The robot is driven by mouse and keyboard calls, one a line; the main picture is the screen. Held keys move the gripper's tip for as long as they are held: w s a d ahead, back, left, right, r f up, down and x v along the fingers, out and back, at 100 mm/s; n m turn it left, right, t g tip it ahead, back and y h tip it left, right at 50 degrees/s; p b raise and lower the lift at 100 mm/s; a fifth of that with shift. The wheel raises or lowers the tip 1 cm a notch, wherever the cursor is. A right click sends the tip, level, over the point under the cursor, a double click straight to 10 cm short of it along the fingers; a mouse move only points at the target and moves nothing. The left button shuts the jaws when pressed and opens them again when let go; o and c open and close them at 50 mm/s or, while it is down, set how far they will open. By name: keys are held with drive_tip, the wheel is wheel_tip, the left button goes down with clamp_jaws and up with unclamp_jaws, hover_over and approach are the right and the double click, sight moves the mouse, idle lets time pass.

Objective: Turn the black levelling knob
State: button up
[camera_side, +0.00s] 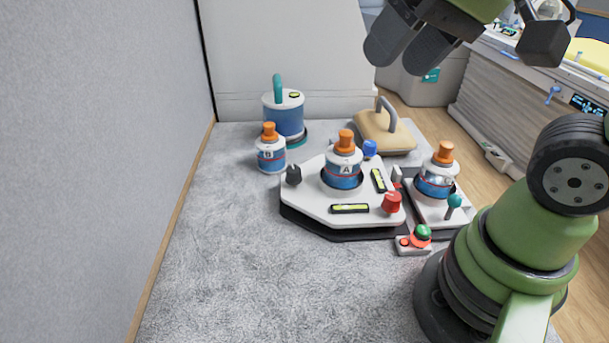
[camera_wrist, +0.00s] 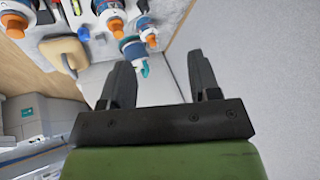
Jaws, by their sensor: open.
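The black levelling knob (camera_side: 293,174) stands upright at the left corner of a white platform (camera_side: 315,205) in the side view. A blue knob (camera_side: 370,148) is at the platform's back and a red knob (camera_side: 391,202) at its front right. Bottle A (camera_side: 343,168), with an orange cap, stands in the platform's middle. Two yellow-green bubble levels (camera_side: 350,208) lie on the platform. My gripper (camera_side: 405,48) is high above and behind the platform, apart from everything. In the wrist view my gripper (camera_wrist: 160,62) has its fingers spread with nothing between them. I cannot clearly make out the black knob there.
Bottle B (camera_side: 270,155) stands close behind the black knob, with a blue canister (camera_side: 284,118) behind it. A tan pad with a grey handle (camera_side: 385,132) sits behind the platform. Another bottle (camera_side: 436,180) and a button box (camera_side: 413,243) are at right. The carpet-like surface at left is clear.

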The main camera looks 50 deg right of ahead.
drive_tip(key=w+d+f+g+h, duration=0.1)
drive_tip(key=w+f+g, duration=0.25)
drive_tip(key=w, duration=0.75)
drive_tip(key=g+h, duration=0.1)
drive_tip(key=g, duration=0.2)
approach(293, 169)
drive_tip(key=shift+n+t, duration=0.25)
drive_tip(key=shift+n, duration=0.05)
drive_tip(key=f, duration=0.9)
drive_tip(key=shift+s+d+f, duration=0.1)
drive_tip(key=shift+s+f, duration=0.15)
drive_tip(key=shift+f, duration=0.15)
drive_tip(key=c, duration=0.9)
